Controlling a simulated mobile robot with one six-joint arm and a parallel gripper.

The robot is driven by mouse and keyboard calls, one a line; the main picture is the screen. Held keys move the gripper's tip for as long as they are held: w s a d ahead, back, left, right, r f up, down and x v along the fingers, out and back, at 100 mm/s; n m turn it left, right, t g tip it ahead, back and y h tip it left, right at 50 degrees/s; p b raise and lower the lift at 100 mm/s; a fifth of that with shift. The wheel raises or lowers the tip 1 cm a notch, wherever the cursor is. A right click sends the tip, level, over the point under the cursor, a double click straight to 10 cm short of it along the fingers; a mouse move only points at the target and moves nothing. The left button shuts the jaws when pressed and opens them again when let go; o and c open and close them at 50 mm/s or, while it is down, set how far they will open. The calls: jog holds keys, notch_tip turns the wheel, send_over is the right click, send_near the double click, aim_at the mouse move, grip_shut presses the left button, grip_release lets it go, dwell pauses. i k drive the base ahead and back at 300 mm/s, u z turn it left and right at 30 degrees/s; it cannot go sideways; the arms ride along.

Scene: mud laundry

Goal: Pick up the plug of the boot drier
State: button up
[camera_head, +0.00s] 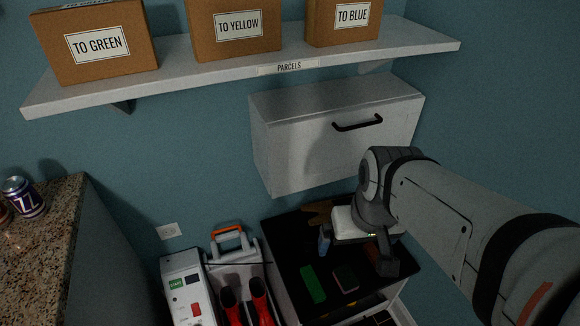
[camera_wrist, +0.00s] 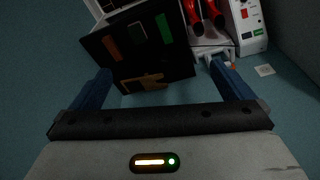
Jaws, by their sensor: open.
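The boot drier (camera_head: 240,268) stands on the floor at the lower middle of the head view, with an orange-topped handle and red boots on it. Its upper right place in the wrist view shows the red boots (camera_wrist: 205,14) and a pale frame. I cannot make out its plug or cord in either view. My gripper (camera_head: 352,243) is above the black-topped cabinet, right of the drier. In the wrist view my gripper (camera_wrist: 160,88) has its two blue fingers wide apart, with nothing between them.
A white box with a red switch (camera_head: 184,290) stands left of the drier, below a wall socket (camera_head: 168,230). The black top (camera_head: 287,252) holds a green block (camera_head: 312,284) and other flat items. A wall cabinet (camera_head: 315,150) and parcel shelf (camera_head: 215,70) overhang. A granite counter (camera_head: 45,245) is left.

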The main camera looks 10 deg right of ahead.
aim_at(308, 245)
jog(key=z, duration=0.1)
jog(key=k, duration=0.6)
jog(key=z, duration=2.1)
jog(key=k, duration=1.75)
jog(key=u, duration=0.9)
jog(key=i, duration=1)
jog(key=u, duration=0.05)
